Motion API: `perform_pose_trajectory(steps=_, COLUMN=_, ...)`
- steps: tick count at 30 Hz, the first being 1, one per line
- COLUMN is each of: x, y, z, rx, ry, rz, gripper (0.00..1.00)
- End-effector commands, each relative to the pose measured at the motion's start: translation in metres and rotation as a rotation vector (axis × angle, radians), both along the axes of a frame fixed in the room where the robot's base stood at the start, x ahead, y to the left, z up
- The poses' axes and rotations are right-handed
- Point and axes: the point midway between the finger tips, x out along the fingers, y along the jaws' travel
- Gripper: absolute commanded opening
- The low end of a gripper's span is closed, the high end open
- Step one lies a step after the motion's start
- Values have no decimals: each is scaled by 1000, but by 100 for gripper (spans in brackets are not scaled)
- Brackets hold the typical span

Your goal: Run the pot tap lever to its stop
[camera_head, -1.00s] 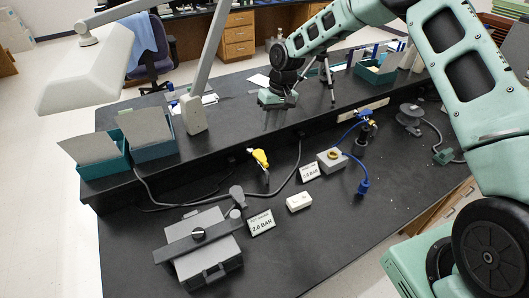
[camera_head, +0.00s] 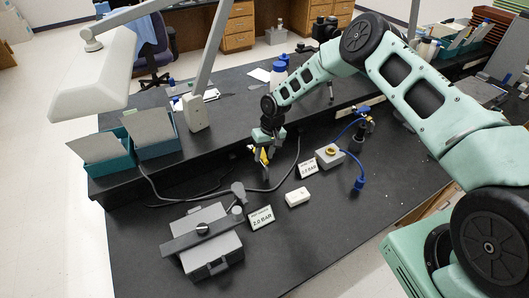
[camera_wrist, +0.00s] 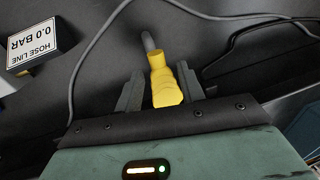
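The yellow tap lever (camera_head: 264,157) stands on the dark bench near the foot of the raised shelf, partly hidden by my gripper. It also shows in the wrist view (camera_wrist: 165,80), on a grey stem. My gripper (camera_head: 262,150) reaches down over it. In the wrist view my gripper's dark fingers (camera_wrist: 160,92) stand apart, one on each side of the yellow lever. Whether they touch it I cannot tell. The grey pot (camera_head: 212,262) with a bar and black knob across its top sits at the front left.
A sign reading 2.0 BAR (camera_head: 261,217) stands beside the pot. A hose line sign reading 0.0 BAR (camera_wrist: 33,44) stands near the lever. A grey cable (camera_head: 165,198) runs behind.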

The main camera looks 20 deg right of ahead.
Motion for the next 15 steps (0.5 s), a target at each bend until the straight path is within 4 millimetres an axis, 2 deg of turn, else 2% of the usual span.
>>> perform_pose_trajectory(steps=4, x=0, y=0, z=0, rx=0, ry=0, rz=0, gripper=39)
perform_pose_trajectory(steps=5, x=0, y=0, z=0, rx=0, ry=0, rz=0, gripper=33)
perform_pose_trajectory(steps=8, x=0, y=0, z=0, rx=0, ry=0, rz=0, gripper=5)
perform_pose_trajectory(steps=9, x=0, y=0, z=0, rx=0, ry=0, rz=0, gripper=0)
perform_pose_trajectory(steps=15, x=0, y=0, z=0, rx=0, ry=0, rz=-4, gripper=0)
